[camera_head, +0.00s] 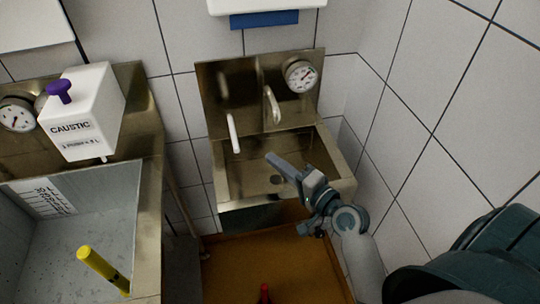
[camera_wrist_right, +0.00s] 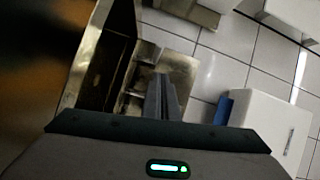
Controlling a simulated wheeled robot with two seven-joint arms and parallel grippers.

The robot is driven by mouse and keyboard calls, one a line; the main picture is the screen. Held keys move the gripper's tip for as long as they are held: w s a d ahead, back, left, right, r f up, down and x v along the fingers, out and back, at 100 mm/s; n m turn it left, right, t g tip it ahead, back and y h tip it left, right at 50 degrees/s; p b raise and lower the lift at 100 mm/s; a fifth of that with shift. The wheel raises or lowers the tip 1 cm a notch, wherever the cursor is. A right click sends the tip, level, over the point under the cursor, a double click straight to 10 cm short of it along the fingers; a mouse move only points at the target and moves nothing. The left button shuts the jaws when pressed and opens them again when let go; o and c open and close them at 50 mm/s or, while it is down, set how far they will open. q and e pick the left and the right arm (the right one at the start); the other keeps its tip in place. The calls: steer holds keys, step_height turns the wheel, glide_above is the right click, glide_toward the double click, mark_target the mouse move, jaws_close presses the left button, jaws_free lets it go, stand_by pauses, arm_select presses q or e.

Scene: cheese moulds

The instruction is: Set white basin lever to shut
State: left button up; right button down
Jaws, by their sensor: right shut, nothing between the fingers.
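The white lever (camera_head: 233,133) is a slim bar at the left of the steel basin (camera_head: 318,150), in front of its back panel. It slopes steeply down in the picture. My right gripper (camera_head: 272,158) is over the basin, below and right of the lever, apart from it in the picture. It is shut and empty, its fingers pointing up and left. In the right wrist view its closed fingers (camera_wrist_right: 160,96) point towards the basin's back panel, and the basin (camera_wrist_right: 122,18) is at the upper left. I cannot make out the lever there. My left gripper is not in view.
A curved spout (camera_head: 272,104) and a round gauge (camera_head: 300,75) are right of the lever. A white dispenser with a blue underside (camera_head: 264,19) hangs above. The caustic box (camera_head: 82,112) and a larger sink are at left. A tiled wall closes the right side.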

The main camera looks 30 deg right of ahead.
steer(key=shift+s, duration=0.7)
